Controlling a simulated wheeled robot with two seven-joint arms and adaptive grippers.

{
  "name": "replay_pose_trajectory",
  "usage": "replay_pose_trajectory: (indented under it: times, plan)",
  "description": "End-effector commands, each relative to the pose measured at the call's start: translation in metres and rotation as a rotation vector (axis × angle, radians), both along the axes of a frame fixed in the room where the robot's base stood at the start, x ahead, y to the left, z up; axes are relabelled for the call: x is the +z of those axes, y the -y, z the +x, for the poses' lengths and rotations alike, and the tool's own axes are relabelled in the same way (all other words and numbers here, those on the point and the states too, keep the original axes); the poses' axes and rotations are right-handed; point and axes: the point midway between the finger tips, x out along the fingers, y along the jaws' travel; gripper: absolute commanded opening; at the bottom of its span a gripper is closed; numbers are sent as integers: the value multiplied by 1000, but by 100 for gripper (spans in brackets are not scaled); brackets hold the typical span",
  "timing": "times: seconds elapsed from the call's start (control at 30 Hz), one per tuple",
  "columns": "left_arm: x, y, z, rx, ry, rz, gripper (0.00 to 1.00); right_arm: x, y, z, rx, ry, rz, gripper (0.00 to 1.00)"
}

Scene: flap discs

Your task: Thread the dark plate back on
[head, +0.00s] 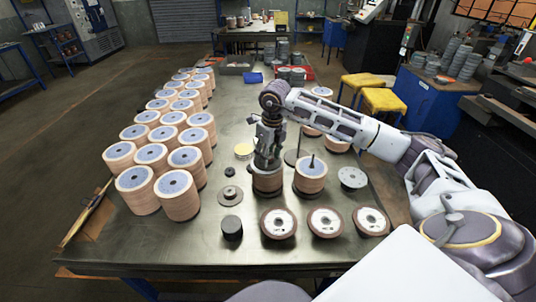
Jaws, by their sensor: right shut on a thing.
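My right gripper (267,166) points straight down over a brown disc stack (267,184) near the table's middle. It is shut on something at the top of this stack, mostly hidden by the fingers. A dark round plate with a raised hub (230,194) lies flat on the table left of the gripper. A small dark nut-like piece (230,172) lies behind that plate. A second brown stack (311,175) stands to the right, with a dark pin rising from its top. Behind the gripper a thin upright rod rises from a dark base (291,158). My left gripper is out of view.
Rows of disc stacks (176,190) fill the table's left side. Several single discs (325,222) lie along the front.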

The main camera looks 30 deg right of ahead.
Motion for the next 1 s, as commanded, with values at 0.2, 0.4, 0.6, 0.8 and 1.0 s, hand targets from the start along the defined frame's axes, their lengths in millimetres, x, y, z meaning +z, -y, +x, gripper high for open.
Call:
replay_pose_trajectory:
  times: [0.2, 0.4, 0.6, 0.8, 1.0]
  plan:
    - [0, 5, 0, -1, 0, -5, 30, 1, 0, 0, 0, 2, 0, 6]
    - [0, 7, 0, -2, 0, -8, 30, 1, 0, 0, 0, 2, 0, 64]
    - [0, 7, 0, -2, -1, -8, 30, 0, 0, 0, 0, 1, 0, 70]
    - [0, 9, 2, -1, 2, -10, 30, 0, 0, 0, 0, -1, 0, 70]
    - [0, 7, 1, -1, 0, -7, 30, 8, 0, 0, 0, 1, 0, 70]
